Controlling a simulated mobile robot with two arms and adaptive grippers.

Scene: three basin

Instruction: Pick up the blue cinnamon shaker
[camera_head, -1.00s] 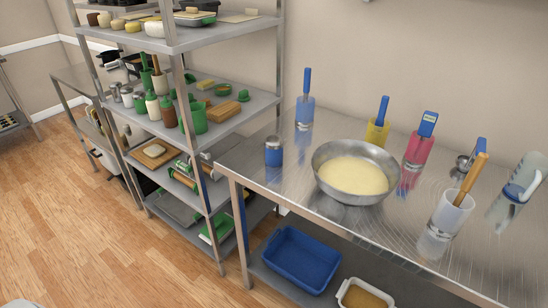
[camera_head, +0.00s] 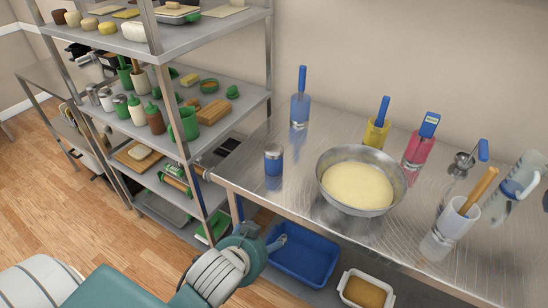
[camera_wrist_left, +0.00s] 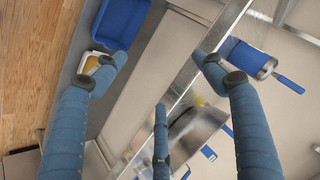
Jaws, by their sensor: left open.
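The blue cinnamon shaker (camera_head: 273,161), a small blue cylinder with a metal lid, stands upright on the steel table (camera_head: 320,220) near its left end, left of the bowl. In the left wrist view a blue body with a metal cap, likely the shaker (camera_wrist_left: 246,56), lies beyond the right-hand finger. My left gripper (camera_head: 262,238) is in front of the table's front edge, lower than the shaker and apart from it. Its blue fingers are spread open and empty in the left wrist view (camera_wrist_left: 158,85). My right gripper is not in view.
A metal bowl of batter (camera_head: 358,186) stands right of the shaker. A blue utensil holder (camera_head: 300,108) is behind it. A shelf rack (camera_head: 225,125) stands left of the table. A blue basin (camera_head: 302,255) is on the lower shelf. The tabletop around the shaker is clear.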

